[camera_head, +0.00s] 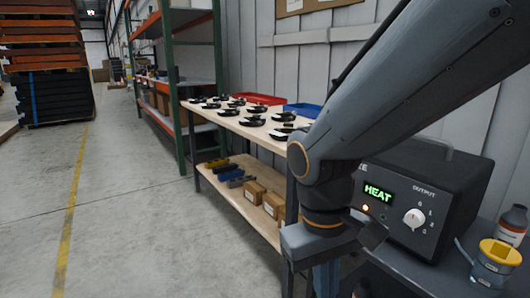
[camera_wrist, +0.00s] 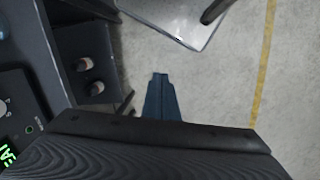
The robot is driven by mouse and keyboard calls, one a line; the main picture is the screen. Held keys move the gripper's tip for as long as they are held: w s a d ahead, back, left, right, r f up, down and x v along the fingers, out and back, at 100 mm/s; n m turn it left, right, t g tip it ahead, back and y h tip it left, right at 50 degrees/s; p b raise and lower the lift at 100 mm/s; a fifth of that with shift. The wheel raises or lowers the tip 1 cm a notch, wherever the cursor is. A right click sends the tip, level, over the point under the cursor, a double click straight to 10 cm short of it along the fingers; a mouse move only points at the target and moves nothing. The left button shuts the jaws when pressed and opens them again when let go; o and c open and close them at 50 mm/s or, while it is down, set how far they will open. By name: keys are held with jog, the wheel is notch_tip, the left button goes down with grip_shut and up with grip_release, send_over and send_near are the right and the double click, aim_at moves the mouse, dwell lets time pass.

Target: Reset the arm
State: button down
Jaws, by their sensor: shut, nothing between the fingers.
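My arm comes in from the upper right of the head view and bends down in front of a black control box. My gripper (camera_head: 326,284) hangs below the wrist at the bottom edge of the head view, where its tips are cut off. In the wrist view my gripper (camera_wrist: 160,76) is a dark blue tapered shape over the bare floor, with its fingers together and nothing held.
The black box (camera_head: 460,207) with a lit HEAT display and a dial stands close to my arm. A yellow-topped cup (camera_head: 497,262) and a bottle (camera_head: 512,224) stand right of it. A wooden bench (camera_head: 230,122) holds several dark items. The floor (camera_head: 130,205) at left is clear.

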jog(key=d+r+m+p, duration=0.2)
jog(key=d+r+p, duration=0.2)
jog(key=r+p, duration=0.3)
jog(key=s+d+r+m+y+p, duration=0.1)
jog(key=d+r+p, duration=0.4)
jog(key=p, duration=0.9)
notch_tip(320, 180, up, 2)
jog(key=shift+r+m+t+p, duration=0.25)
jog(key=shift+m+t+p, duration=0.05)
jog(key=shift+m+t, duration=0.1)
